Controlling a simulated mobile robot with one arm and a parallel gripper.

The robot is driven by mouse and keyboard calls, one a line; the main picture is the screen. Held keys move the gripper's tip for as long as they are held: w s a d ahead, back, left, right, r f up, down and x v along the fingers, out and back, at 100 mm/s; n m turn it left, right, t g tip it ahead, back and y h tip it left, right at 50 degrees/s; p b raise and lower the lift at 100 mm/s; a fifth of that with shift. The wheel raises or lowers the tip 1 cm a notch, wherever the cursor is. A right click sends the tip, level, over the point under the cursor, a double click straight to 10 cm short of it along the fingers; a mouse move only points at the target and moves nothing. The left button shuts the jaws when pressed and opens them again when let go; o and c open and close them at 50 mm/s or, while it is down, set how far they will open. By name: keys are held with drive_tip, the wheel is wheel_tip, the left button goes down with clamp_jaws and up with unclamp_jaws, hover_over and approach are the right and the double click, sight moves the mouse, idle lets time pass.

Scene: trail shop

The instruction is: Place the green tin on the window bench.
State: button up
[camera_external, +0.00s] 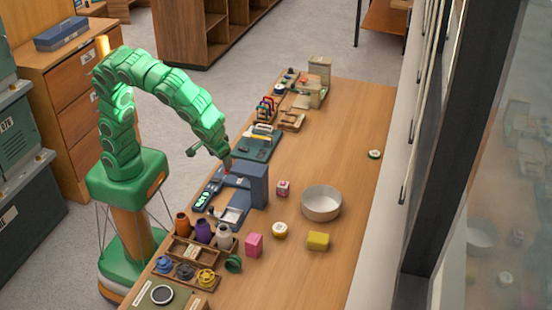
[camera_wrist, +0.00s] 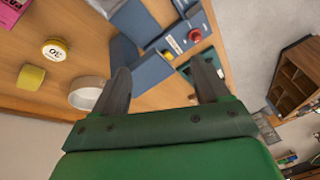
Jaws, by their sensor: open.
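A small round tin (camera_external: 375,154) with a green side and pale lid lies flat on the long wooden bench (camera_external: 352,125) beside the window. It is near the bench's right edge, apart from other things. My gripper (camera_external: 228,163) is over the left part of the bench, by the blue-grey device (camera_external: 258,183), well left of the tin. In the wrist view my gripper (camera_wrist: 163,72) has its two fingers spread apart, with nothing held between them. The green tin is not seen in the wrist view.
A white bowl (camera_external: 321,203), yellow block (camera_external: 318,241), round yellow tin (camera_external: 279,230) and pink block (camera_external: 254,245) stand on the bench. A dark green round item (camera_external: 233,264) is near the bottle tray (camera_external: 186,252). Bare wood surrounds the green-sided tin.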

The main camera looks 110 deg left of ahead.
drive_tip(key=w+d+f+n, duration=0.2)
drive_tip(key=w+d+f, duration=0.1)
drive_tip(key=w+d, duration=0.4)
drive_tip(key=n+t, duration=0.2)
drive_tip(key=n, duration=0.3)
approach(236, 267)
drive_tip(key=shift+w+d+f, duration=0.1)
drive_tip(key=shift+d+f, duration=0.35)
drive_tip(key=shift+d, duration=0.25)
drive_tip(key=shift+a+f, duration=0.55)
drive_tip(key=shift+a+x, duration=0.15)
drive_tip(key=shift+x, duration=0.8)
drive_tip(key=shift+a+x, duration=0.2)
drive_tip(key=shift+x, duration=0.8)
drive_tip(key=shift+r, duration=0.1)
drive_tip(key=c, duration=0.9)
